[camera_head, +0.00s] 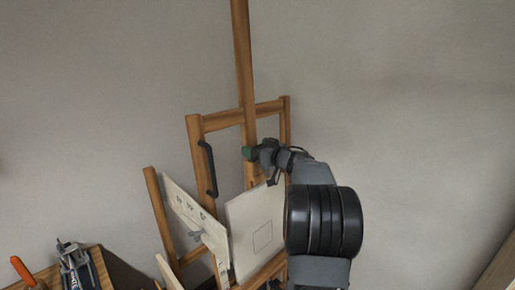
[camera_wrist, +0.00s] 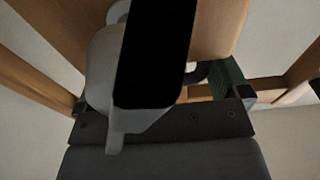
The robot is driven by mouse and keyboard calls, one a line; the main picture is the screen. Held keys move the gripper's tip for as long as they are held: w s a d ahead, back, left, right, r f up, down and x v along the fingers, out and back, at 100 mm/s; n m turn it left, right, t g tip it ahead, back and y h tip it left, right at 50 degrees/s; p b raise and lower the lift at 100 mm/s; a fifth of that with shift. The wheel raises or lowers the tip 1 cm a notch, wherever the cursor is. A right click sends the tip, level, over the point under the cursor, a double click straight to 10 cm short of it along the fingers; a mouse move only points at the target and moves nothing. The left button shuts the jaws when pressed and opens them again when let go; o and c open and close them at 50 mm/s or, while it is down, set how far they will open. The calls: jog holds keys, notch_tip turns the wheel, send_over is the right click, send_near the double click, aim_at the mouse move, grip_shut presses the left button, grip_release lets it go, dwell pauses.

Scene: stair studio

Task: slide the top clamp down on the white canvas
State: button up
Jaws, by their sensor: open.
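The white canvas (camera_head: 258,232) stands on the lower part of the wooden easel, with a thin square outline drawn on it. The easel's upright mast (camera_head: 244,60) rises above it. A short wooden piece (camera_head: 258,182) at the canvas's top edge looks like the top clamp, partly hidden by my arm. My gripper (camera_head: 249,153) is at the mast, just above that piece; a green pad shows at its tip. In the wrist view the jaws are apart, with a green pad (camera_wrist: 226,76) on the right, and wood (camera_wrist: 218,28) lies close ahead. Contact cannot be told.
A black handle (camera_head: 208,168) is on the easel's left upright. A printed board (camera_head: 190,212) leans left of the canvas. A wooden surface (camera_head: 103,268) with tools, including an orange-handled one (camera_head: 22,270), is at lower left. Bare wall is at right.

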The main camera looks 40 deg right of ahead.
jog(key=shift+c, duration=0.3)
jog(key=c, duration=0.9)
jog(key=f, duration=0.1)
jog(key=f+b, duration=0.1)
jog(key=f, duration=0.1)
jog(key=f+b, duration=0.1)
jog(key=shift+s+f, duration=0.25)
jog(key=shift+f, duration=0.15)
jog(key=shift+r, duration=0.15)
jog(key=o, duration=1)
jog(key=shift+c, duration=0.2)
jog(key=s+d+b, duration=0.2)
jog(key=s+b, duration=0.1)
jog(key=s, duration=1)
jog(key=shift+s+d, duration=0.3)
